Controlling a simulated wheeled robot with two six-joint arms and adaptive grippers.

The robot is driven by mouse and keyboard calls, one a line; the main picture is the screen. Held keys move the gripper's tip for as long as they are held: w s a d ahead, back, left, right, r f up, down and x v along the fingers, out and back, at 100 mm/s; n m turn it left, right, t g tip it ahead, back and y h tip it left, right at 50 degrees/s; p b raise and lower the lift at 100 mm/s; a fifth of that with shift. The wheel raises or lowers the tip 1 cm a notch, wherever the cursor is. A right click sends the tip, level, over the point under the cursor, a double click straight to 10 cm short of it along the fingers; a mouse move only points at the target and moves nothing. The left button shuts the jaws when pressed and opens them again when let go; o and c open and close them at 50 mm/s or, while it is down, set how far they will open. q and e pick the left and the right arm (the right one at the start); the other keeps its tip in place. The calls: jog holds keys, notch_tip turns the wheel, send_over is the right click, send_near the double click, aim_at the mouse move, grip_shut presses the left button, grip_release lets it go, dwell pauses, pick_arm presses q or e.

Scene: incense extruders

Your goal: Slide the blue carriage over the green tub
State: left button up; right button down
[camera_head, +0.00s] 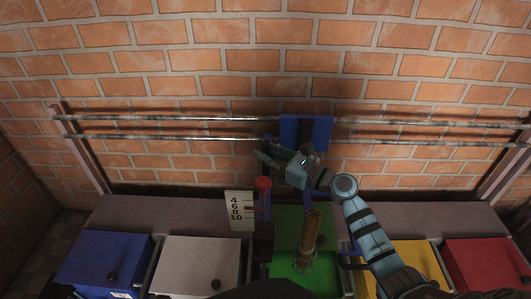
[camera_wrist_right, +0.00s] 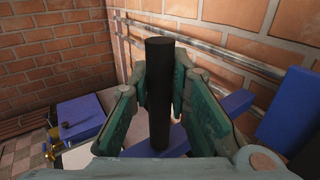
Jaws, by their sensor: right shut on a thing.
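The blue carriage (camera_head: 312,130) hangs on two metal rails along the brick wall; its blue parts also show at the right of the right wrist view (camera_wrist_right: 287,110). The green tub (camera_head: 318,272) stands at the front, under the carriage's span in the head view. A brass cylinder (camera_head: 309,235) stands upright in front of the carriage, its lower end over the tub. My right gripper (camera_head: 273,153) is at the carriage's left side. In the right wrist view it is shut on a dark upright handle (camera_wrist_right: 160,95). My left gripper is not in view.
A blue tub (camera_head: 95,260) and a white tub (camera_head: 200,260) stand left, yellow (camera_head: 415,258) and red (camera_head: 485,260) tubs right. A red-topped lever (camera_head: 263,184) and a numbered plate (camera_head: 239,211) stand left of the cylinder. The rails (camera_head: 180,137) are clear both sides.

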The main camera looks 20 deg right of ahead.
jog(key=c, duration=1.5)
grip_release()
jog(key=v, duration=1.2)
jog(key=shift+f, duration=0.1)
